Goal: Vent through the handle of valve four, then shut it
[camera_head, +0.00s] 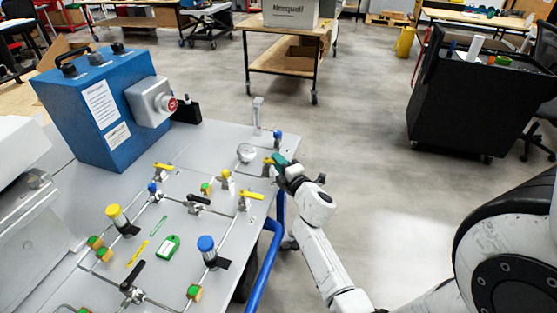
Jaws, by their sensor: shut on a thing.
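A grey panel (190,158) carries pipes and several valves with yellow or black handles. My gripper (278,161) is at the panel's right edge, shut on the yellow handle (267,161) of a small valve there. The handle's exact angle and the valve's open or shut state are not clear.
A round gauge (246,152) and a blue-capped fitting (277,137) stand close to my gripper. A clear upright tube (258,112) stands behind. A blue box (100,110) with a red knob is at the back left.

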